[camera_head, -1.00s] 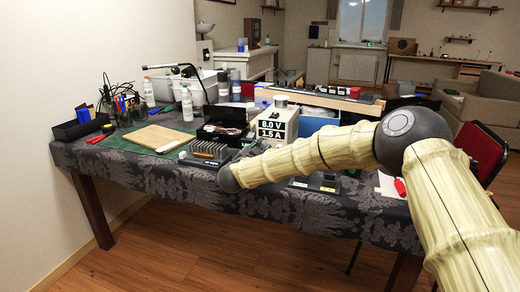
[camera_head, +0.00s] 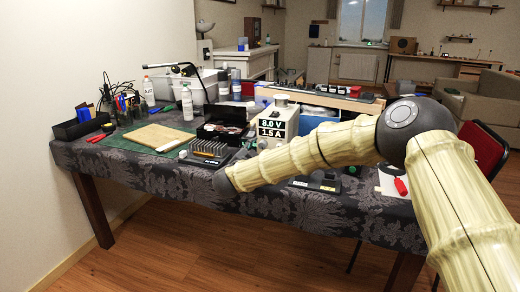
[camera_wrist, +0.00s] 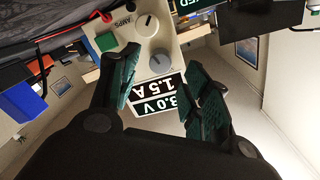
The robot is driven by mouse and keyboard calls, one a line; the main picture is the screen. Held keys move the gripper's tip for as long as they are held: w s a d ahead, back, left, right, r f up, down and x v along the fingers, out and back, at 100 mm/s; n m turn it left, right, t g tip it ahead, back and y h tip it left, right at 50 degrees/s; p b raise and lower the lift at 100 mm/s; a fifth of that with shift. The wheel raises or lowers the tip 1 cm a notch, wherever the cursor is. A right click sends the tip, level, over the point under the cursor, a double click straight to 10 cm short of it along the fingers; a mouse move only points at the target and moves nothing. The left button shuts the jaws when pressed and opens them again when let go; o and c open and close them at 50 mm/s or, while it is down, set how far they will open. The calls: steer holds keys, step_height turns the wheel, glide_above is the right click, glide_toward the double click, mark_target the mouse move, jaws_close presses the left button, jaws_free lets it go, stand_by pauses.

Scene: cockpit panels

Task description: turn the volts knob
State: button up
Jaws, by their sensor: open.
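One knob (camera_wrist: 147,25) sits beside the AMPS label. A second, grey knob (camera_wrist: 160,62) lies nearer the display; its label is hidden, and it looks like the volts knob. My gripper (camera_wrist: 163,70) is open, its fingers to either side of this grey knob in the picture. Contact is not visible. In the head view my arm hides the gripper.
On the table, a finned heat-sink block (camera_head: 208,152) and an open black case (camera_head: 222,132) stand left of the supply. A cutting mat (camera_head: 155,138) lies further left.

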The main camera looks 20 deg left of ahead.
steer(key=s, duration=0.9)
steer(key=shift+a, duration=0.3)
